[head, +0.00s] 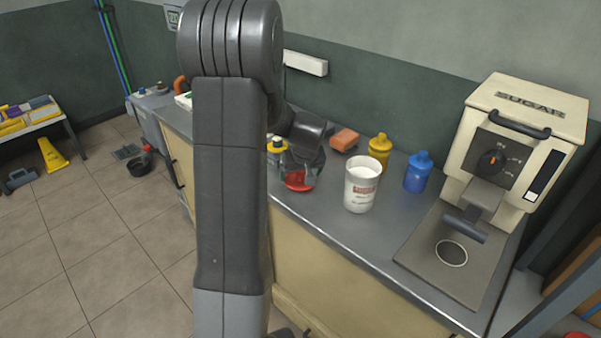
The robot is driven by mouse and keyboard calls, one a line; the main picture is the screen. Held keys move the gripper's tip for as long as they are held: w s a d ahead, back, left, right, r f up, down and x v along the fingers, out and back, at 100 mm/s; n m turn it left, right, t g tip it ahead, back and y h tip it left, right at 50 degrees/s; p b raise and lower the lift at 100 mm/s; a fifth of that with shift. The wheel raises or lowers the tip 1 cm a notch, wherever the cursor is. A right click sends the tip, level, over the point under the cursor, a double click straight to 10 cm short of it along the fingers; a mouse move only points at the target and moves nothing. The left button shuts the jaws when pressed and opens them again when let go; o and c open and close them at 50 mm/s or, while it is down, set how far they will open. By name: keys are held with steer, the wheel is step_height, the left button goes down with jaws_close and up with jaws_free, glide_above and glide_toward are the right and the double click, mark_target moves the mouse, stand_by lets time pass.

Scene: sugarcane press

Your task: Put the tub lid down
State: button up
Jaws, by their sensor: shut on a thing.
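The white tub (361,190) with a reddish label stands upright and open on the counter, with white showing inside its rim. A red round lid (298,183) is at the end of my arm, left of the tub and apart from it. My gripper (301,171) is shut on the red lid, near the counter's front edge. My arm hides part of the gripper and the fingertips. I cannot tell whether the lid touches the counter.
Behind the tub are a yellow bottle (379,151), a blue bottle (418,172) and an orange sponge-like block (344,139). A cream press machine (521,140) stands at right on the grey counter (345,238). A yellow-and-black container (277,147) is close behind my gripper.

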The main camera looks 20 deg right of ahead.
steer(key=shift+f, duration=0.2)
steer(key=o, duration=0.8)
steer(key=shift+o, duration=0.2)
steer(key=shift+r, duration=0.1)
steer(key=shift+s+r, duration=0.1)
steer(key=shift+r, duration=0.3)
steer(key=d+v, duration=0.1)
steer(key=v, duration=1)
steer(key=shift+a+r, duration=0.2)
steer(key=shift+a, duration=0.3)
steer(key=shift+f, duration=0.15)
